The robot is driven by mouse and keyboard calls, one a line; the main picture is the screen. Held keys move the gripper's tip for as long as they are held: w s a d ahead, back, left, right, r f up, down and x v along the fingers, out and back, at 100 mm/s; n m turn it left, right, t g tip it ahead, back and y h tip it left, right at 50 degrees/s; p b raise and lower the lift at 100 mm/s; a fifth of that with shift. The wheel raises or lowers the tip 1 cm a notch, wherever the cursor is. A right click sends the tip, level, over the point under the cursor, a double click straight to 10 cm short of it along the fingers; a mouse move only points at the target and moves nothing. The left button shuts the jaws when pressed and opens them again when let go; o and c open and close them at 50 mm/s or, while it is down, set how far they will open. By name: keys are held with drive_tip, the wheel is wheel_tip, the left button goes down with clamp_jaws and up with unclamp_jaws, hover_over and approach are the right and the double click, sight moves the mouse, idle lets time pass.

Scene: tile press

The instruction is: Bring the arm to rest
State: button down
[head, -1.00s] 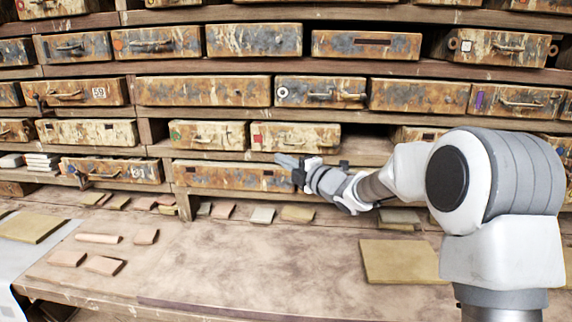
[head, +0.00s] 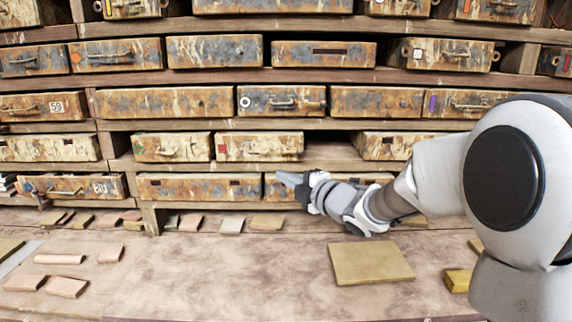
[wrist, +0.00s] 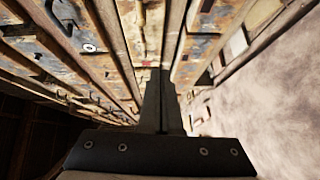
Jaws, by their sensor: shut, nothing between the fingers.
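My gripper (head: 287,182) is at the end of my arm, which reaches in from the right in the head view. It is in front of the lower drawers, just below an open gap in the shelf, and points left. In the wrist view my gripper (wrist: 162,75) shows as two dark fingers shut together with nothing between them. They point toward the drawer fronts. I cannot tell how far the fingertips are from the drawers.
A rack of weathered drawers (head: 195,101) fills the back. The worktop (head: 215,268) below has a large tan tile (head: 370,263), a yellowish block (head: 458,281) and several small pinkish tiles (head: 60,259). The worktop's middle is clear.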

drive_tip(key=s+d+r+m+g+h+p, duration=0.1)
drive_tip(key=s+d+r+m+h+p, duration=0.15)
drive_tip(key=s+d+m+h, duration=0.45)
drive_tip(key=s+d+r+m+h+p, duration=0.2)
drive_tip(key=s+d+r+m+h, duration=0.15)
drive_tip(key=s+d+m, duration=0.4)
drive_tip(key=s+d+f+m+g+p, duration=0.1)
drive_tip(key=s+m+g, duration=0.1)
drive_tip(key=s, duration=0.4)
drive_tip(key=s+d+f+m+g, duration=0.1)
drive_tip(key=s+f+m+g, duration=0.1)
drive_tip(key=s+m, duration=0.3)
drive_tip(key=s+f+m+g+p, duration=0.1)
drive_tip(key=s+m+g, duration=0.1)
drive_tip(key=s, duration=0.7)
drive_tip(key=shift+s+d+f+m+g+p, duration=0.3)
drive_tip(key=shift+d+m+p, duration=0.1)
drive_tip(key=shift+m, duration=0.35)
drive_tip(key=shift+h, duration=0.25)
